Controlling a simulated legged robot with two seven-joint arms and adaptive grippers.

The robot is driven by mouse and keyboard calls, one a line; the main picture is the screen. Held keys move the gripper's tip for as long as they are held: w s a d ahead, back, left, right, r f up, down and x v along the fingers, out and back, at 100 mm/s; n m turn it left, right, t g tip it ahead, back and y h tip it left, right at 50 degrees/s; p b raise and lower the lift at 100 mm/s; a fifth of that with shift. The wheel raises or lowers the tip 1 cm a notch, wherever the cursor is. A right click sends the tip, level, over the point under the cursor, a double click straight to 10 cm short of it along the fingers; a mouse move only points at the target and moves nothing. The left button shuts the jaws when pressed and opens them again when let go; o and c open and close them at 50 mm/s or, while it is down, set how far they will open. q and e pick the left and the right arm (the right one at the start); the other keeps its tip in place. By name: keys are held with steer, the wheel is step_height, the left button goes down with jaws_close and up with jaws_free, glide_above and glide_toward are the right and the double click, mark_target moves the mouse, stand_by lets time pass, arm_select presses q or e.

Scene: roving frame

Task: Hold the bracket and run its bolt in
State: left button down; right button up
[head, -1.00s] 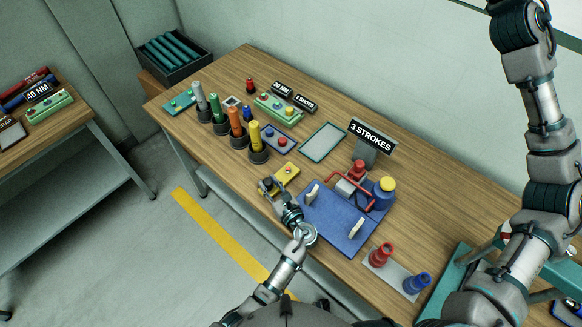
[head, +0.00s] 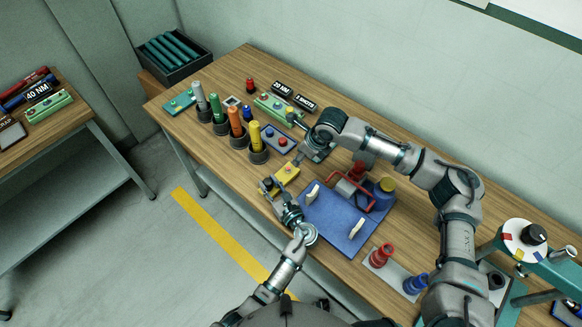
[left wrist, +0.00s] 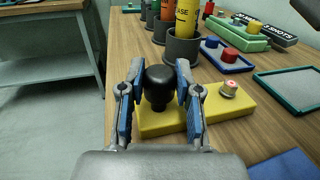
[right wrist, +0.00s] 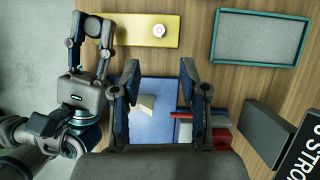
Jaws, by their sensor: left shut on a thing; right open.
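The yellow bracket (head: 287,174) lies flat on the wooden table; it also shows in the left wrist view (left wrist: 190,117) and the right wrist view (right wrist: 135,38). A bolt with a pale, red-marked head (left wrist: 229,89) stands at its far end from the black knob (left wrist: 159,84). My left gripper (left wrist: 157,72) is shut on the knob, one finger on each side. In the right wrist view my left gripper (right wrist: 92,30) is at the bracket's left end. My right gripper (right wrist: 160,72) is open and empty, above the table beside the bracket; its fingertips are unclear in the head view.
A blue board (head: 340,225) with pale uprights and a red-handled item lies right of the bracket. Several tools stand in dark cups, the yellow one (head: 256,137) nearest. An empty teal-rimmed tray (right wrist: 262,38) lies beyond the bracket. Red (head: 381,256) and blue sockets stand in front.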

mark_target(289, 169)
steer(key=x, duration=1.1)
steer(key=shift+f, duration=0.3)
jaws_close()
